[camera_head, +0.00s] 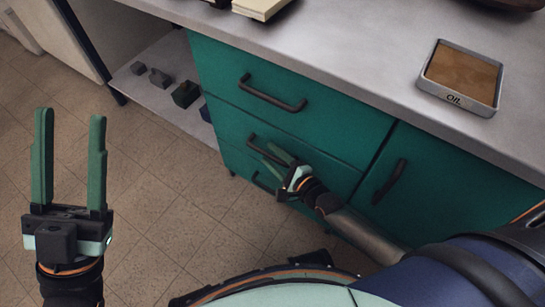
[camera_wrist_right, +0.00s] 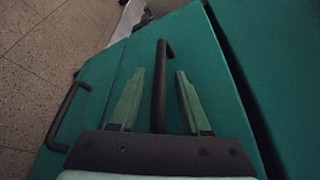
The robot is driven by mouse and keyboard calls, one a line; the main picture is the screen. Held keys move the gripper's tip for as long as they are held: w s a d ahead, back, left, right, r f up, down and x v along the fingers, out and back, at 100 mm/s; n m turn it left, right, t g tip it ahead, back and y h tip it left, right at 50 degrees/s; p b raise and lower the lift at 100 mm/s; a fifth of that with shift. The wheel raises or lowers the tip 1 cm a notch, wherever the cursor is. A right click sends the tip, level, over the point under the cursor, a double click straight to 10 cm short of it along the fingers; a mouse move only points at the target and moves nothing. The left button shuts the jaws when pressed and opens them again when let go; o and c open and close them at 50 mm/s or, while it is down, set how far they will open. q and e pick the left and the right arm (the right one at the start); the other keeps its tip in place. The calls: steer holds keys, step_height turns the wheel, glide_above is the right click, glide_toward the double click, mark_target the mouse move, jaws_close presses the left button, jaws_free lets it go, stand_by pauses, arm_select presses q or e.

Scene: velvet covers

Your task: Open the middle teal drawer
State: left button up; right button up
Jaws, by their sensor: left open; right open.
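The middle teal drawer (camera_head: 228,122) is in the cabinet below the counter and looks shut, flush with the front. Its dark bar handle (camera_head: 262,146) is partly hidden by my right gripper (camera_head: 272,156). In the right wrist view the handle (camera_wrist_right: 161,75) runs between the two open green fingers of my right gripper (camera_wrist_right: 155,80), with a gap on each side. My left gripper (camera_head: 70,115) is open and empty, fingers upright, over the floor left of the cabinet.
The top drawer's handle (camera_head: 272,94) is above and the bottom drawer's handle (camera_head: 262,183) below. A cupboard door handle (camera_head: 389,182) is to the right. An oil tray (camera_head: 425,84) sits on the counter. A low shelf (camera_head: 150,92) holds small dark blocks. The tiled floor is open.

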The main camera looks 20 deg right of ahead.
jaws_close()
stand_by(0.3)
stand_by(1.1)
